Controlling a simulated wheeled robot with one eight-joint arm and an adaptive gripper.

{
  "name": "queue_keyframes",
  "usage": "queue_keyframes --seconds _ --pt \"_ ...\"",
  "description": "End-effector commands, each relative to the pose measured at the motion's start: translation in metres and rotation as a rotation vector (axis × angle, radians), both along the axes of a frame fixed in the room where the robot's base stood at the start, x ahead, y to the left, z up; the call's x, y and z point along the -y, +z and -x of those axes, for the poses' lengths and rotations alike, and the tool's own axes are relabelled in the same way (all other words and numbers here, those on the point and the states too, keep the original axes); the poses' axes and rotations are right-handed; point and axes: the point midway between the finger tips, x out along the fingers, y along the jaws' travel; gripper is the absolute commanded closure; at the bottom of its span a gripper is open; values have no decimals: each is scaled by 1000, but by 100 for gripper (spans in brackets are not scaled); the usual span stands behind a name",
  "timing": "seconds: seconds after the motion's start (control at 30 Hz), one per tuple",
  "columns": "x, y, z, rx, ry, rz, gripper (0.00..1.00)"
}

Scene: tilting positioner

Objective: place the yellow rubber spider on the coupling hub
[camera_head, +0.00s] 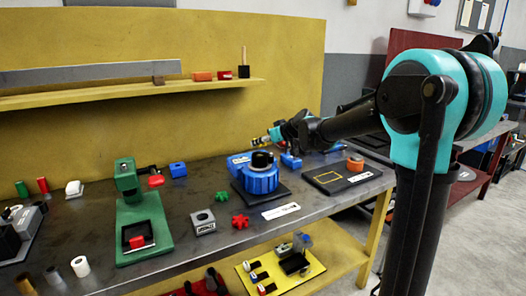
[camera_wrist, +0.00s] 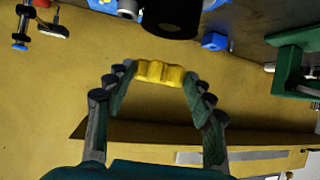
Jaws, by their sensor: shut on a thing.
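The yellow rubber spider (camera_wrist: 160,73) is between the two fingertips of my gripper (camera_wrist: 158,76) in the wrist view. In the head view, my gripper (camera_head: 265,139) is in the air above and behind the blue positioner (camera_head: 261,178), near the yellow board. A small yellow patch at its tip is probably the spider. A dark cylindrical part, seemingly the coupling hub (camera_head: 262,159), sits on top of the positioner. A dark cylinder also shows at the top edge of the wrist view (camera_wrist: 170,18), apart from the spider. The hub's upper face cannot be made out clearly.
A green stand (camera_head: 143,228) is farther left. A dark plate with a yellow outline (camera_head: 335,182) lies to the right. A yellow shelf (camera_head: 130,95) crosses the back board.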

Motion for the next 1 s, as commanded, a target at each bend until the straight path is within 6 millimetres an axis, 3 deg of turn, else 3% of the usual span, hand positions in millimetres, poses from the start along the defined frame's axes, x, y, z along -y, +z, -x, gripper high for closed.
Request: queue_keyframes --seconds 0.3,0.7,0.73,0.9,1.0 --pt "0 -36 0 0 0 0 76" --pt "0 -41 0 0 0 0 76" --pt "0 -42 0 0 0 0 45" --pt "0 -41 0 0 0 0 26" --pt "0 -41 0 0 0 0 26"
